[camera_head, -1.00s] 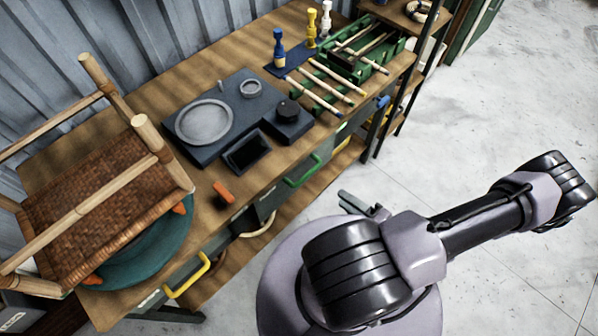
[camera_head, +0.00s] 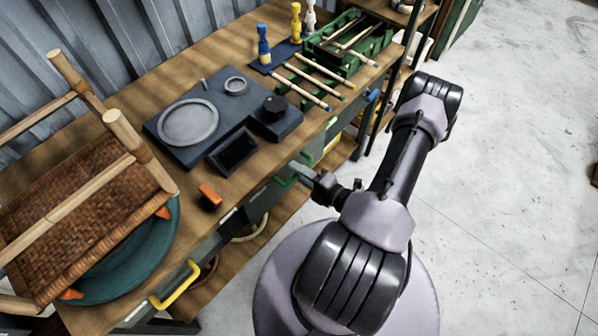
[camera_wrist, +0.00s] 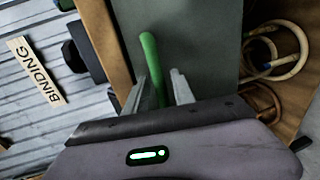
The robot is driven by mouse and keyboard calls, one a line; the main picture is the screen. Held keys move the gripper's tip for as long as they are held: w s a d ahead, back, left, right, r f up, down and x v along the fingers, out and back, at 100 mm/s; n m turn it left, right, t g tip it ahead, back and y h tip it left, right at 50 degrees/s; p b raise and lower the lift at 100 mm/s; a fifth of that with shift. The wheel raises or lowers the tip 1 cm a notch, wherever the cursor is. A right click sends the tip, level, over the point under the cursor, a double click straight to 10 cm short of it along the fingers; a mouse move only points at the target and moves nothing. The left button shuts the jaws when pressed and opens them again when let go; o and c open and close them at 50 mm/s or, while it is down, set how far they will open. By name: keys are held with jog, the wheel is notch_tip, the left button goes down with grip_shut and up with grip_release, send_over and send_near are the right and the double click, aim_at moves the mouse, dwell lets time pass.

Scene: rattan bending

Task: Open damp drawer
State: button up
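A drawer front (camera_wrist: 190,40) with a green bar handle (camera_wrist: 152,62) fills the middle of the wrist view. In the head view the green handle (camera_head: 284,181) is on the workbench's front, partly behind my gripper (camera_head: 304,172). In the wrist view my gripper (camera_wrist: 162,88) is open, with one finger on each side of the handle. The left finger is close to the handle, and a gap shows to the right finger. Whether either finger touches it I cannot tell. The drawer looks shut. No label reading "damp" is legible.
Another drawer with a yellow handle (camera_head: 175,286) is nearer on the same bench (camera_head: 85,318). A woven chair frame (camera_head: 75,205) stands on the bench's left end. Rattan coils (camera_wrist: 278,52) show right of the drawer in the wrist view.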

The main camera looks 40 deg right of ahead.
grip_shut()
dwell(1.2)
